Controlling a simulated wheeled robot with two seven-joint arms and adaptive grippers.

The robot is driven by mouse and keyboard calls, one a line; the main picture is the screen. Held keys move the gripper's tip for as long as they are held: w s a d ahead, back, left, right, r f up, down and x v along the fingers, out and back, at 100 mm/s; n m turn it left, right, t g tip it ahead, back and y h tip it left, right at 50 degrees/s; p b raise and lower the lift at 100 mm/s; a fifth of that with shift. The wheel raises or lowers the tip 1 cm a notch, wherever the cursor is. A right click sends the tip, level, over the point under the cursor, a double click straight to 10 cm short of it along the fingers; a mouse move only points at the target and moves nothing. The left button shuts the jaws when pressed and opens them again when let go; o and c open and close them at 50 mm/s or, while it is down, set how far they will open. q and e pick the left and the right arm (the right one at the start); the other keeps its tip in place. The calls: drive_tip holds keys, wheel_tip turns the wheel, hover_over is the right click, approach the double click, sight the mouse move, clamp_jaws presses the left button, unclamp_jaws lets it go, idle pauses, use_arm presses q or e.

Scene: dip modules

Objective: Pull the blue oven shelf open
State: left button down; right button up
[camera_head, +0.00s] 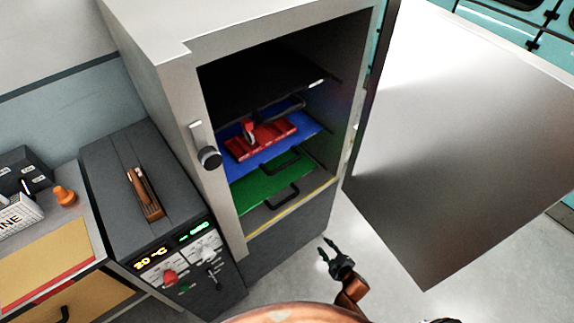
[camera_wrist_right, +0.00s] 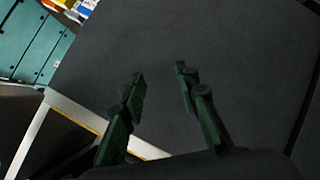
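The blue oven shelf (camera_head: 298,132) lies inside the open oven, above the green shelf (camera_head: 262,191). A red object (camera_head: 262,142) with a raised part rests on the blue shelf. Dark handles show at the front of the shelves. My right gripper (camera_head: 332,250) is below and in front of the oven opening, apart from the shelves. In the right wrist view its two fingers (camera_wrist_right: 160,85) are spread with nothing between them, facing a dark flat surface. My left gripper is not in view.
The oven door (camera_head: 460,130) is swung wide to the right. A dark unit with a display (camera_head: 175,250) stands left of the oven. A desk (camera_head: 40,265) with an orange object (camera_head: 65,196) is at far left. The floor (camera_head: 385,255) is clear.

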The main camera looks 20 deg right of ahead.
drive_tip(key=w+a+r+n+t+y, duration=0.1)
drive_tip(key=w+a+r+n+t, duration=0.1)
drive_tip(key=w+r, duration=0.5)
drive_tip(key=w+a+r+n+t+y, duration=0.1)
drive_tip(key=w+r+n+t, duration=0.15)
drive_tip(key=r, duration=0.85)
drive_tip(key=n+t+y+b, duration=0.2)
drive_tip(key=n+t+y, duration=0.15)
drive_tip(key=n, duration=0.35)
approach(288, 163)
drive_tip(key=w+g, duration=0.1)
drive_tip(key=w, duration=0.2)
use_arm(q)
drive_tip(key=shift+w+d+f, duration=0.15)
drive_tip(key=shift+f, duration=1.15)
use_arm(e)
drive_tip(key=shift+y, duration=0.35)
drive_tip(key=shift+a+x, duration=0.1)
drive_tip(key=shift+x, duration=1.7)
drive_tip(key=shift+a+x, duration=0.15)
drive_tip(key=shift+x, duration=1.65)
drive_tip(key=shift+s+r, duration=0.1)
drive_tip(key=shift+r, duration=0.05)
drive_tip(key=shift+c, duration=0.3)
clamp_jaws()
